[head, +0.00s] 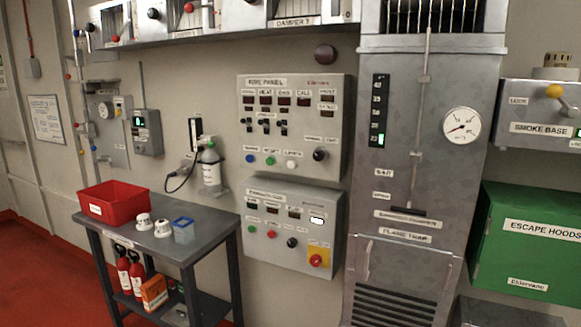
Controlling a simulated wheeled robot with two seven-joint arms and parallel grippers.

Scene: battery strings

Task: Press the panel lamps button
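The grey fire panel (296,124) hangs on the wall near the middle of the head view, marked FIRE PANEL at its top. Along its lower edge sit a blue button (250,158), a green button (270,161) and a white button (291,165), with a black knob (320,155) to their right. The small label above the white button seems to read LAMPS, but it is too small to be sure. The panel's small windows look dark red. Neither of my grippers is in view.
A second panel (293,257) with buttons and a yellow-backed red knob hangs below. A grey table (210,235) with a red bin (114,203) stands at left. A tall flame trap cabinet (470,75) and green escape hoods box (525,262) are at right.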

